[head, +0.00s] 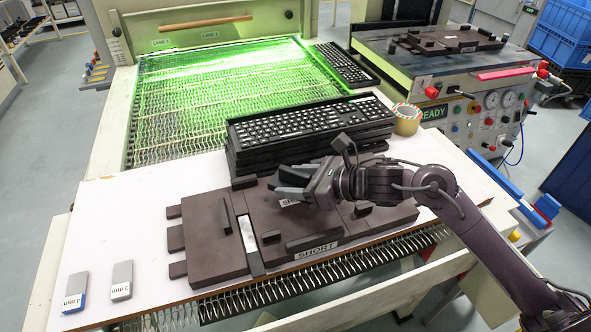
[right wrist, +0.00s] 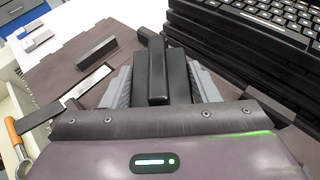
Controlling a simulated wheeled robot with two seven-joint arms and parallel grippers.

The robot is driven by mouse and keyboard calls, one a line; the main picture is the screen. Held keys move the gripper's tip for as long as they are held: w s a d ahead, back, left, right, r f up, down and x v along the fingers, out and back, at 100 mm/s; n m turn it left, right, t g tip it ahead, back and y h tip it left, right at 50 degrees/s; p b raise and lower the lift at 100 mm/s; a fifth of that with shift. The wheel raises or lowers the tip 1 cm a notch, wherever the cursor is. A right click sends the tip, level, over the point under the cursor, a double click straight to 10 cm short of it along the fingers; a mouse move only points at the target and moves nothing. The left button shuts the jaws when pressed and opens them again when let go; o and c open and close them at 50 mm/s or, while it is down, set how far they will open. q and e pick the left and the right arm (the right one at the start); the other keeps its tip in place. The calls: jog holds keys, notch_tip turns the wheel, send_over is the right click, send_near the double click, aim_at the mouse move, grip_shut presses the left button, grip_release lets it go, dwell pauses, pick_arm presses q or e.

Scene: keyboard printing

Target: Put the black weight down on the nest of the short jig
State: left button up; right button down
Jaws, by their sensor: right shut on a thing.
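The short jig (head: 290,246) is a dark brown plate assembly with a white SHORT label, lying on the white table in the head view. My right gripper (head: 283,184) is over the back middle of the jig and hides part of it. In the right wrist view its grey fingers (right wrist: 160,88) are shut on the black weight (right wrist: 157,68), a dark block with a raised ridge along its top. Whether the weight touches the jig I cannot tell. My left gripper is not in view.
A stack of black keyboards (head: 310,127) stands right behind the jig, close to my right gripper. A tape roll (head: 407,119) is at its right. Two small grey blocks (head: 122,280) lie at the table's front left. A green-lit mesh conveyor (head: 210,100) is behind.

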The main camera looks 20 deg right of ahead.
jog(key=shift+f, duration=1.5)
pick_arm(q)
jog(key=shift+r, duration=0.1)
pick_arm(e)
jog(key=shift+f, duration=0.15)
jog(key=c, duration=0.8)
grip_release()
jog(key=shift+f, duration=0.15)
jog(key=shift+c, duration=0.2)
jog(key=o, duration=0.3)
jog(key=shift+s, duration=0.1)
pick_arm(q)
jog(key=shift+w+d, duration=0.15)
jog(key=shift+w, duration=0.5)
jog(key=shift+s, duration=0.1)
